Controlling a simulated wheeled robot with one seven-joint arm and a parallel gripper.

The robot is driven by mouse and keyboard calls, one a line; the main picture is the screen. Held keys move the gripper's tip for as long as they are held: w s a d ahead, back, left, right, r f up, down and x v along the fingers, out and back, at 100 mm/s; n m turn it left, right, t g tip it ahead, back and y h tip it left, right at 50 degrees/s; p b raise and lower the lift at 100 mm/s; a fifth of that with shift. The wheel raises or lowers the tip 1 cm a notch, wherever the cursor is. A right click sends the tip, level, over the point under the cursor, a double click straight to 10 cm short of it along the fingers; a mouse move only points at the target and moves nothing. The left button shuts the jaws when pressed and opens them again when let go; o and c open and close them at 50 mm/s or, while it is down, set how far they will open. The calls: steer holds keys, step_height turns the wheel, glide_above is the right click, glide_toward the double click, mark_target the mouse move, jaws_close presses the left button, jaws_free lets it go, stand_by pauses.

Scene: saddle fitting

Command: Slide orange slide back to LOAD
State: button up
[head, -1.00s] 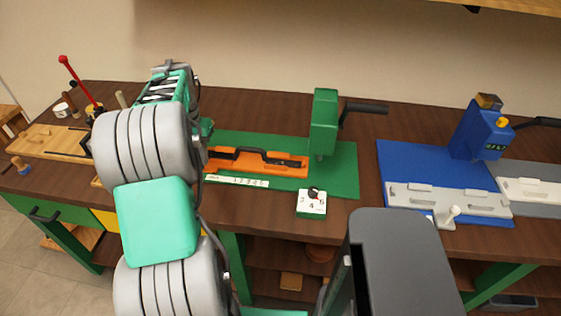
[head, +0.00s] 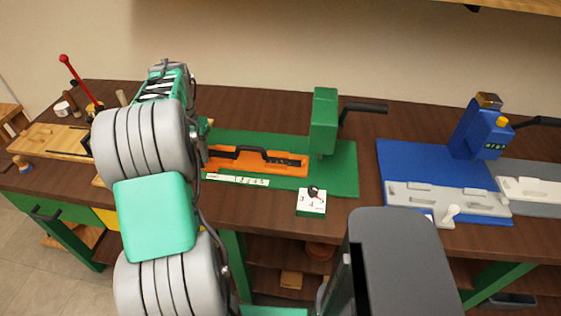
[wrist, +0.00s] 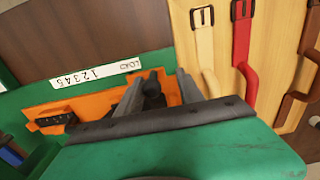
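The orange slide (head: 285,168) lies in the green fixture (head: 340,172), with a black handle bar (head: 255,152) along its top in the head view. It also shows in the wrist view (wrist: 88,106), beside a white strip marked LOAD and 1 to 5 (wrist: 95,75). My gripper (wrist: 158,92) is low over the slide near the strip's LOAD end. Its two grey fingers stand apart, with a dark upright knob (wrist: 153,88) between them. Orange shows between the knob and one finger. My arm hides the gripper and the slide's left end in the head view.
A green press head with a black lever (head: 325,120) stands over the fixture's right part. A white number dial (head: 311,203) sits at its front edge. A blue fixture (head: 420,160) is farther right. Straps (wrist: 245,60) lie on a wooden board beside the gripper.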

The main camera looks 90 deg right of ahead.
steer(key=shift+s+r+p, duration=0.1)
steer(key=shift+r+p, duration=2.2)
steer(key=shift+r, duration=0.7)
